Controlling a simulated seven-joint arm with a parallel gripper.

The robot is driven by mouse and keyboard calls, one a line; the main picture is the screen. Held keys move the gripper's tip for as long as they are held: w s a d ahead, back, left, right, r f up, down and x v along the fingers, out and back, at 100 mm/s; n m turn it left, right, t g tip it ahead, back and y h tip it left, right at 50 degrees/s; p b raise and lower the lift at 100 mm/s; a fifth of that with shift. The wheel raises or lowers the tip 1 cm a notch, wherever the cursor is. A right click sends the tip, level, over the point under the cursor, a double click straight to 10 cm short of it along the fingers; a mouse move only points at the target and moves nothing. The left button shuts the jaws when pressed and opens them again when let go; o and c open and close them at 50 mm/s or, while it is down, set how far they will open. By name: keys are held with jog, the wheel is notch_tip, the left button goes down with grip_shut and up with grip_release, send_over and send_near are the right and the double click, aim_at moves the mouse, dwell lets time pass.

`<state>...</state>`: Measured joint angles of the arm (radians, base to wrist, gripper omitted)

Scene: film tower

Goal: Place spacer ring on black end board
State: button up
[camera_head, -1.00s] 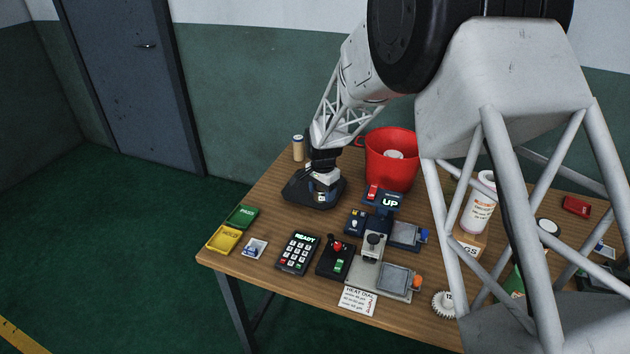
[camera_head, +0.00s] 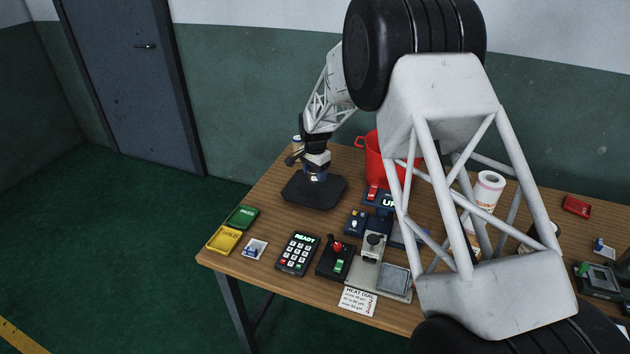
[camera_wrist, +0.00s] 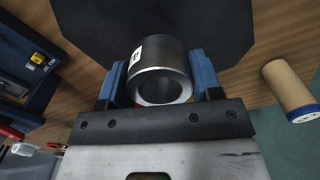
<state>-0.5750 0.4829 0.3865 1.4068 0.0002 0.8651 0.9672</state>
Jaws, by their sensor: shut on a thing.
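The spacer ring (camera_wrist: 158,68) is a dark grey metal cylinder with a bright rim and a small white label in the wrist view. My gripper (camera_wrist: 157,84) is shut on it, with a blue finger at each side. The black end board (camera_wrist: 150,18) lies behind and beneath the ring. In the head view my gripper (camera_head: 316,174) is over the back part of the black end board (camera_head: 312,196), and the ring is largely hidden by the fingers. It looks raised above the board, but the exact gap cannot be told.
A tan cylinder (camera_wrist: 287,90) stands beside the board, behind my wrist in the head view. A red bucket (camera_head: 374,158) stands to the right. A keypad (camera_head: 297,254), a joystick box (camera_head: 336,260), and green (camera_head: 242,216) and yellow trays (camera_head: 223,240) occupy the front.

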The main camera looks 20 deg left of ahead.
aim_at(315, 187)
jog(key=shift+w+f, duration=0.1)
dwell(0.3)
jog(key=shift+f, duration=1.65)
jog(key=shift+f, duration=0.15)
jog(key=o, duration=1)
notch_tip(315, 187, up, 12)
